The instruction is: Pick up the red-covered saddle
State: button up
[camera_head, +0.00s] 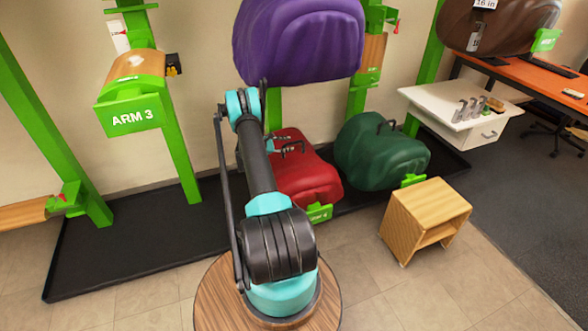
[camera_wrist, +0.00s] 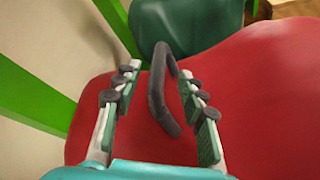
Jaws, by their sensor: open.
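The red-covered saddle (camera_head: 312,182) sits low on its green rack arm, partly hidden by my arm in the head view. In the wrist view its red cover (camera_wrist: 262,85) fills most of the picture. A dark loop handle (camera_wrist: 157,100) stands up from the top of the cover. My gripper (camera_wrist: 160,74) is open above the red cover. Its two padded fingers are apart, one on each side of the handle in the picture. I cannot tell whether either finger touches the handle or how deep the fingers reach around it.
A green-covered saddle (camera_head: 375,155) sits close at the right of the red one, and a purple-covered saddle (camera_head: 300,42) is above. A wooden stool (camera_head: 425,215) stands at front right. An empty arm marked ARM 3 (camera_head: 135,117) is at left. Green posts (camera_wrist: 42,90) stand near my gripper.

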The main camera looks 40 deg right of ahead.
jog(key=x, duration=0.4)
jog(key=shift+w+d, duration=0.1)
jog(key=shift+d, duration=0.1)
grip_shut()
